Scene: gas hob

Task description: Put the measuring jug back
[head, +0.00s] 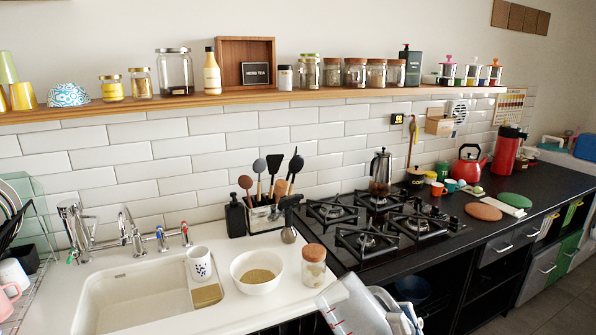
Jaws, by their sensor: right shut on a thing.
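The measuring jug (350,312) is clear with red markings on its side. It is at the bottom edge of the head view, tilted, in front of the counter edge, and its lower part is cut off by the frame. My right gripper (398,314) is at the jug's right side, shut on it; the fingertips are partly hidden. My left gripper is not in the view.
A long shelf (270,95) holds jars.

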